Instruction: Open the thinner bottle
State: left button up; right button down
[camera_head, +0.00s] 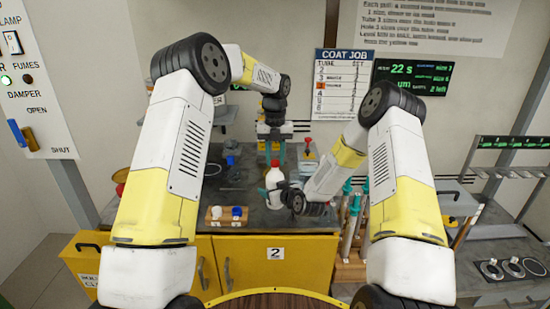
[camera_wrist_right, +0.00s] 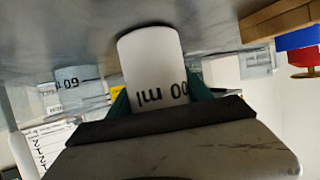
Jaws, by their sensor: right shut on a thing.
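A white bottle (camera_head: 273,188) with a red cap (camera_head: 275,163) stands upright near the front edge of the grey worktop. My right gripper (camera_head: 277,190) comes in from the right and is shut on the bottle's body. In the right wrist view the white bottle (camera_wrist_right: 152,65) sits between the teal fingers, with part of an upside-down "00 ml" marking showing. My left gripper (camera_head: 269,149) points down just above and behind the red cap. Its teal fingers are apart, with nothing seen between them. I cannot read a name on the bottle.
A wooden block (camera_head: 226,222) with a white and a blue cap stands front left of the bottle. Teal-handled tools (camera_head: 352,215) stand in a wooden rack at the right. A small red-capped container (camera_head: 307,150) is behind. The worktop left of the bottle is partly clear.

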pick_arm(q)
grip_shut()
jog(key=n, duration=1.8)
jog(key=shift+n, duration=0.3)
jog(key=n, duration=0.4)
jog(key=shift+r+n, duration=0.1)
jog(key=shift+n, duration=0.3)
jog(key=n, duration=2.5)
jog(key=shift+n, duration=0.3)
jog(key=n, duration=0.5)
jog(key=shift+r, duration=0.1)
